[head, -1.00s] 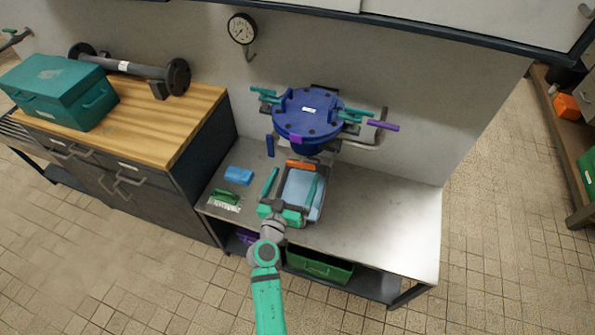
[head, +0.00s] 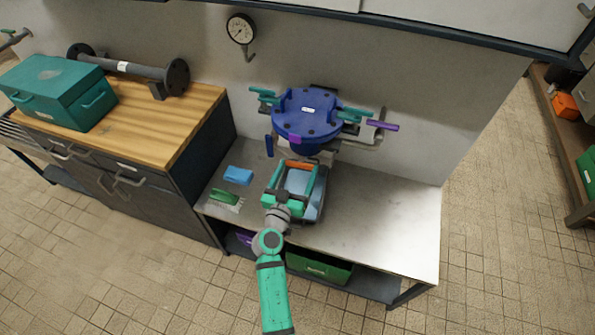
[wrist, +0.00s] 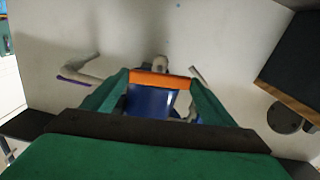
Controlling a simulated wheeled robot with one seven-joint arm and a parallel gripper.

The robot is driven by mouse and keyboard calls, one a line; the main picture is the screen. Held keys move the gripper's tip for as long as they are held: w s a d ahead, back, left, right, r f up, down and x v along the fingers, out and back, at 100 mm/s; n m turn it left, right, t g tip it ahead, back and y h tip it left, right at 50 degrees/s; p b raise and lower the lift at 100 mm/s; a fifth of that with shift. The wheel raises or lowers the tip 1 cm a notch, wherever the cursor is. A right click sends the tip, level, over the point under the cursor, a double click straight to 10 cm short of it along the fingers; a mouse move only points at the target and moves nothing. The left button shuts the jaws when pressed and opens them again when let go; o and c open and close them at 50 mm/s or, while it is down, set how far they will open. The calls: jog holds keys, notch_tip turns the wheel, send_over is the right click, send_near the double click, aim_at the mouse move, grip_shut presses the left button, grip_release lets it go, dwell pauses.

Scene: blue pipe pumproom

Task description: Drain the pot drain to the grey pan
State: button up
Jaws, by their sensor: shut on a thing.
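The blue pot (head: 308,116) with a bolted lid stands at the back of the metal bench; its body also shows in the wrist view (wrist: 150,104). An orange bar (head: 298,164), seemingly the drain handle, is low in front of the pot. My gripper (head: 296,166) is shut on this bar, which spans between its green fingertips in the wrist view (wrist: 160,79). The grey pan (head: 316,213) is on the bench under my gripper, with a blue-grey surface inside. My gripper hides much of the pan, and the drain outlet is not clear.
A blue block (head: 238,175) and a green brush (head: 226,196) lie left of the pan. A purple-ended lever (head: 383,126) and bent pipe stick out right of the pot. A wooden-topped cabinet (head: 175,125) borders the bench at left. The bench's right side is clear.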

jog(key=shift+s+a+n, duration=0.1)
jog(key=shift+a+n, duration=0.05)
jog(key=shift+n, duration=0.95)
jog(key=n, duration=1)
jog(key=shift+f+n, duration=0.1)
jog(key=shift+n, duration=2.1)
jog(key=o, duration=1)
jog(key=shift+o, duration=0.2)
